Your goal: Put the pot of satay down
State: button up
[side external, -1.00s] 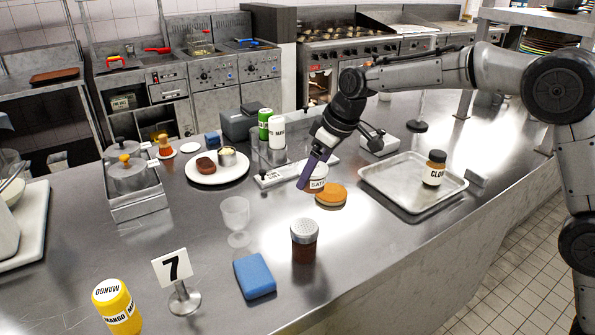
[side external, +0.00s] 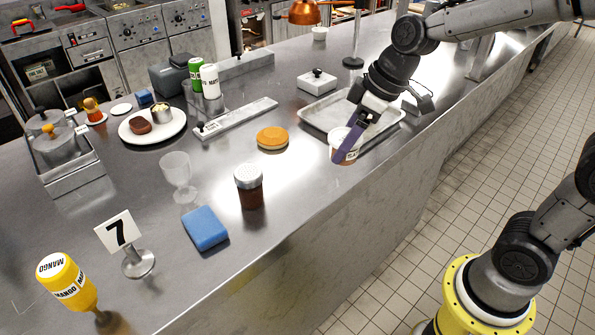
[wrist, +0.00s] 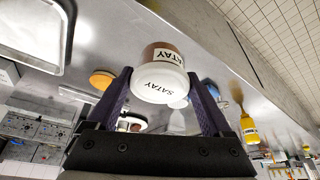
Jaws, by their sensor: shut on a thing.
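The pot of satay (side external: 338,140) has a white lid and a label reading SATAY, with brown contents. My gripper (side external: 346,150) is shut on it, and a purple finger covers part of it in the side view. The pot is near the front edge of the counter (side external: 310,185), just in front of the metal tray (side external: 318,115). In the wrist view the pot (wrist: 160,75) is between the two purple fingers, with its lid towards the camera. I cannot tell whether its base touches the counter.
A round orange-brown item (side external: 272,138) lies left of the pot. A brown shaker (side external: 250,190), a blue sponge (side external: 205,228) and a glass (side external: 178,172) stand further left. A white-topped block (side external: 317,82) is behind the tray. Bare counter lies between shaker and pot.

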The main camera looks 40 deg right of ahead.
jog(key=shift+s+d+r, duration=0.25)
jog(key=shift+s+d, duration=0.1)
jog(key=shift+s, duration=0.15)
jog(key=shift+d+r, duration=0.2)
jog(key=shift+r, duration=0.05)
jog(key=w+f, duration=0.2)
jog(key=w, duration=0.2)
jog(key=w+f, duration=0.3)
jog(key=w, duration=0.1)
jog(key=w+a+f, duration=0.1)
jog(key=w+f, duration=0.2)
jog(key=w, duration=0.1)
jog(key=shift+w+f, duration=0.1)
jog(key=shift+w, duration=0.2)
jog(key=shift+w+f, duration=0.5)
jog(key=shift+f, duration=0.15)
jog(key=shift+w+f, duration=0.1)
jog(key=shift+f, duration=1.5)
jog(key=shift+f, duration=0.1)
jog(key=o, duration=1.2)
jog(key=shift+f, duration=0.1)
